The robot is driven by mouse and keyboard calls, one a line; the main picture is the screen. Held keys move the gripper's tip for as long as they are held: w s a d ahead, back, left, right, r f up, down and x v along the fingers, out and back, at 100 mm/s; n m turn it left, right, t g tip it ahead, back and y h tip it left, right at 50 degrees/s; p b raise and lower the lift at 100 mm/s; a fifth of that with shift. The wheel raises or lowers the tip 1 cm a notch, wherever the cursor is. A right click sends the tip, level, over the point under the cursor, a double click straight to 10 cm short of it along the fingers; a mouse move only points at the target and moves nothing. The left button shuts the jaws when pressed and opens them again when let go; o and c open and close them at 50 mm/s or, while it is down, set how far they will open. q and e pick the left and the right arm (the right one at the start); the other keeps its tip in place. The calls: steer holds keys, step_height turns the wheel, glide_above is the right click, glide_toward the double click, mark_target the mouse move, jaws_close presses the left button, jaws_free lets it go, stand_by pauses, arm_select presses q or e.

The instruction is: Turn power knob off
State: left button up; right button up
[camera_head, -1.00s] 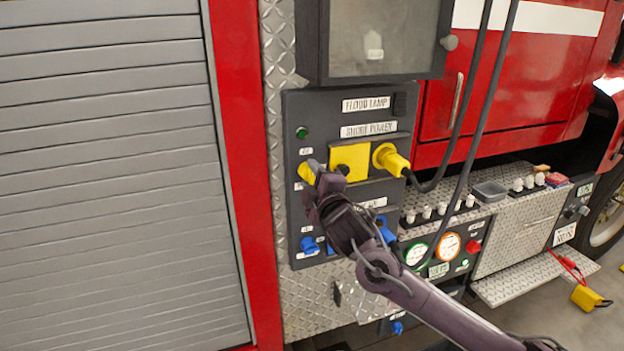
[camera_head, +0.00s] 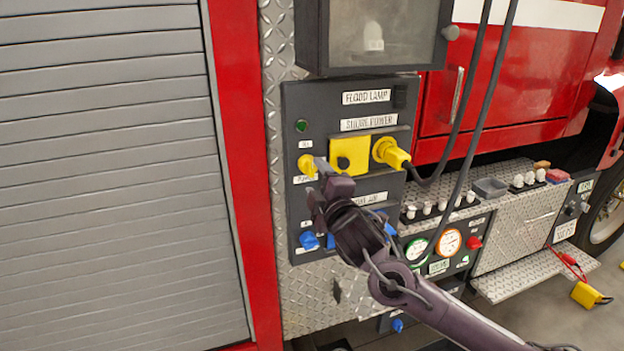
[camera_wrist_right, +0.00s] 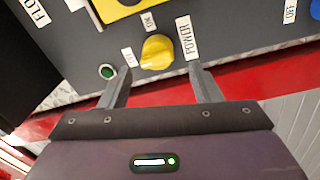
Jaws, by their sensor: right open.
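The yellow power knob (camera_head: 306,165) sits on the left of the dark control panel, below a round green light (camera_head: 301,126). In the right wrist view the knob (camera_wrist_right: 157,52) stands beside a "POWER" label (camera_wrist_right: 187,38), with a small "ON" label by it. My right gripper (camera_head: 320,170) is at the knob's lower right in the head view, hiding part of the panel. In the wrist view its open fingers (camera_wrist_right: 159,72) lie to either side of the knob, with a gap visible between them. I cannot tell whether either finger touches it. My left gripper is not in view.
A yellow socket cover (camera_head: 351,153) and a yellow plug (camera_head: 391,153) with a black cable are just right of the knob. Blue knobs (camera_head: 309,241) sit lower on the panel. A grey roller shutter (camera_head: 110,180) fills the left side.

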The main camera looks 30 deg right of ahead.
steer(key=shift+b+v, duration=0.55)
steer(key=shift+v, duration=1.45)
steer(key=shift+f, duration=0.1)
